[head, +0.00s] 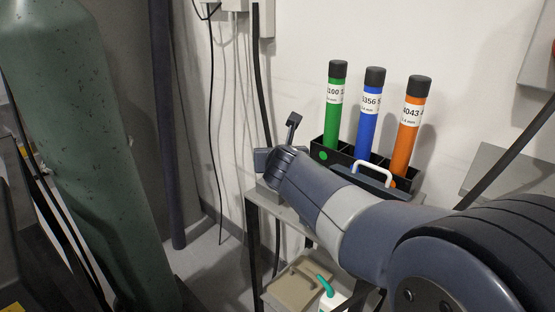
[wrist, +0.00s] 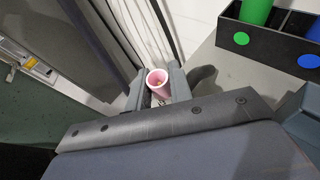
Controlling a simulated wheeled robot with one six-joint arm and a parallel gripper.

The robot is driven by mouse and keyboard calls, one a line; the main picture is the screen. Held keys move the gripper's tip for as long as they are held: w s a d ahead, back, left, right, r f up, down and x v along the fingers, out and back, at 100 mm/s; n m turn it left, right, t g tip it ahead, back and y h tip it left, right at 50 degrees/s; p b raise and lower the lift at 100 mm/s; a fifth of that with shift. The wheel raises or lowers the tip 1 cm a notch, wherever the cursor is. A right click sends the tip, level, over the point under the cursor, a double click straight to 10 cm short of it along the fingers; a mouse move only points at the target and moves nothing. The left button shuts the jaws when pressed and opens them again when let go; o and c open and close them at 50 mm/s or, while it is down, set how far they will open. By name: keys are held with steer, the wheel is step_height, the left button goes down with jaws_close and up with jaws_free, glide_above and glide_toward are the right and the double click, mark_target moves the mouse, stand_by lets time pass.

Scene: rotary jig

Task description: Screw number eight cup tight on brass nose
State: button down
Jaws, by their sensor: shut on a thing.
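A pink cup (wrist: 157,77) sits between the two fingers of my gripper (wrist: 157,92) in the wrist view. The fingers are shut on it, one on each side, and its open round mouth faces the camera. No number on the cup can be read. I cannot make out the brass nose, nor tell whether the cup is on it.
A black rack (head: 325,154) holds a green tube (head: 335,110), a blue tube (head: 368,115) and an orange tube (head: 407,140) on a grey table near the wall. A large green cylinder (head: 80,150) stands at the left. Cables hang on the wall behind the gripper.

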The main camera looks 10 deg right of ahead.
steer(key=shift+f+m+g+h+b, duration=0.15)
steer(key=shift+m+g+h+b, duration=0.15)
steer(key=shift+m+h+b, duration=1.25)
steer(key=shift+b, duration=0.55)
steer(key=shift+h, duration=0.25)
steer(key=shift+m+g+b, duration=0.25)
steer(key=shift+g+b, duration=0.05)
steer(key=shift+b, duration=0.05)
steer(key=m+g+h, duration=0.1)
steer(key=m+h, duration=0.1)
steer(key=shift+h, duration=0.4)
steer(key=shift+m+g+h+p, duration=0.45)
steer(key=shift+m+g+h, duration=0.6)
steer(key=shift+m, duration=0.25)
steer(key=c, duration=1.2)
jaws_free()
